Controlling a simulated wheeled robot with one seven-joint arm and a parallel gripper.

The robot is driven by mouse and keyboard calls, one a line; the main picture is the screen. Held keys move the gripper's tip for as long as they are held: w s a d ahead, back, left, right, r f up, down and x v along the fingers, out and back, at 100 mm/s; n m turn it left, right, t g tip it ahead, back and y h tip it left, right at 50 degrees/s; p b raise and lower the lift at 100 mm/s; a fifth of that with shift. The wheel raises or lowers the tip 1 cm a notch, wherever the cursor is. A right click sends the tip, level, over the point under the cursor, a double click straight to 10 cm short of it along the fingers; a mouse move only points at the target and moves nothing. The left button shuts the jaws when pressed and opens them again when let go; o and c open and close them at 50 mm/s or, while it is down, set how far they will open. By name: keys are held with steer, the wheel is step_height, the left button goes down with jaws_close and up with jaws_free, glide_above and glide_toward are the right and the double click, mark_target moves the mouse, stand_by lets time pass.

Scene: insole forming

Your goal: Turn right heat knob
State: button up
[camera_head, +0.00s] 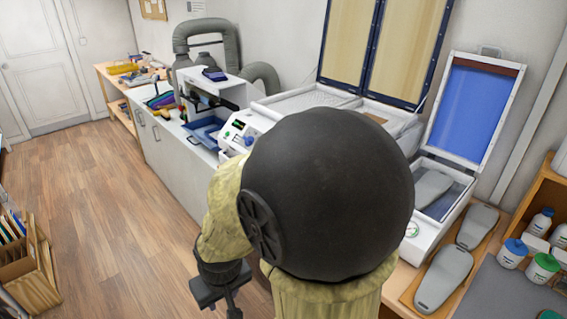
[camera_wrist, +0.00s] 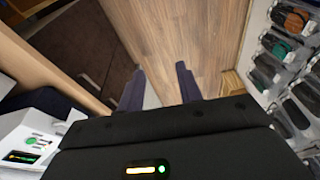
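A white heating machine with a control panel (camera_head: 236,136) stands on the counter behind my arm in the head view. Its panel carries a green display and small round controls, too small to tell which one is the right heat knob; my dark arm hides its right part. A white panel with a lit display (camera_wrist: 28,148) also shows at the lower left of the wrist view. My gripper (camera_head: 219,304) hangs low in front of the counter, apart from the panel. In the wrist view its two fingers (camera_wrist: 160,92) are spread, with nothing between them.
A white press with an open blue lid (camera_head: 464,110) stands at the right, with grey insoles (camera_head: 444,278) on a board in front. Bottles (camera_head: 512,253) stand at the far right. The wooden floor (camera_head: 95,210) is clear at the left. Shoe parts (camera_wrist: 291,20) hang at the wrist view's right.

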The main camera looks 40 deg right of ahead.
steer(key=w+d+f+m+g+h+p, duration=0.25)
steer(key=w+d+m, duration=0.4)
steer(key=d, duration=0.35)
steer(key=w+d+f+m+g+h+p, duration=0.1)
steer(key=w+d+m+h, duration=0.2)
steer(key=w+d+m, duration=0.45)
steer(key=w+d+r+m+t+h+p, duration=0.1)
steer(key=w+d+r+h, duration=0.1)
steer(key=w+r+h, duration=0.2)
steer(key=w+d+r+m+t+h, duration=0.1)
steer(key=w+d+r+m+h, duration=0.1)
steer(key=w+r, duration=0.7)
steer(key=shift+w+d+h+p, duration=0.4)
steer(key=shift+w+d+h, duration=0.15)
steer(key=shift+h, duration=0.5)
